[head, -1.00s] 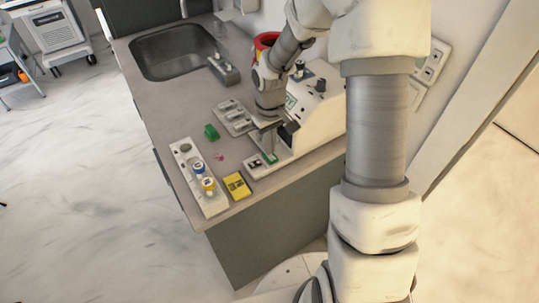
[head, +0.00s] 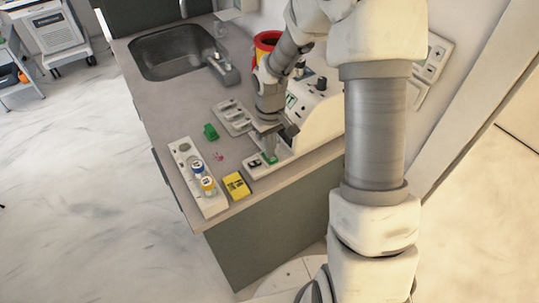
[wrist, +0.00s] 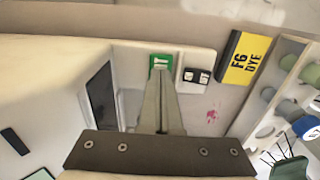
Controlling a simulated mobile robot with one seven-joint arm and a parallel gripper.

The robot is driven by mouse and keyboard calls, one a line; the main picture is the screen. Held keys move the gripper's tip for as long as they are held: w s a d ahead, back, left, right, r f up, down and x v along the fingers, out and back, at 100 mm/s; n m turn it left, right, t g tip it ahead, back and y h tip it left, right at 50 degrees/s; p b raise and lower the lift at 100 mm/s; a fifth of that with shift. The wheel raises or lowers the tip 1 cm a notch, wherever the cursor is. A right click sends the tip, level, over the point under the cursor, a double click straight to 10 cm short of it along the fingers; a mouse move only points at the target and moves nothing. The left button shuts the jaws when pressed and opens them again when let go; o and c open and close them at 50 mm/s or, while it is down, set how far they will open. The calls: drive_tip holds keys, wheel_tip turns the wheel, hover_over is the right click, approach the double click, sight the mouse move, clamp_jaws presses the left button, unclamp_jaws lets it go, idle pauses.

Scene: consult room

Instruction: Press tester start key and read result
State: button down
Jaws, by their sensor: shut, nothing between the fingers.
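The white tester (head: 318,112) stands on the counter against the wall. Its green start key (wrist: 161,62) is on the low front ledge, and part of it also shows in the head view (head: 271,159). My gripper (wrist: 161,72) is shut and empty, fingers pointing down. Its tips overlap the near edge of the green key; I cannot tell whether they press it. A dark screen panel (wrist: 101,97) lies left of the fingers in the wrist view, with no readable result. In the head view my wrist partly hides the tester's front and display.
Beside the key is a black-and-white switch pair (wrist: 197,76). A yellow dye box (head: 237,185) and a white rack (head: 199,180) with capped vials stand near the counter's front edge.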

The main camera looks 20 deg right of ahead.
drive_tip(key=shift+r, duration=0.1)
drive_tip(key=shift+r+p, duration=2.55)
drive_tip(key=shift+r, duration=0.85)
drive_tip(key=s+r+m+t+h, duration=0.1)
drive_tip(key=s+r, duration=0.3)
drive_tip(key=r, duration=0.4)
drive_tip(key=s+r+m+t, duration=0.15)
drive_tip(key=s+r, duration=0.25)
drive_tip(key=r, duration=0.5)
drive_tip(key=s+r+m+t+y, duration=0.1)
drive_tip(key=s+r+t, duration=0.2)
drive_tip(key=s, duration=0.9)
wheel_tip(320, 180, up, 3)
drive_tip(key=shift+s+r, duration=0.15)
drive_tip(key=shift+s, duration=0.1)
drive_tip(key=shift+d, duration=0.15)
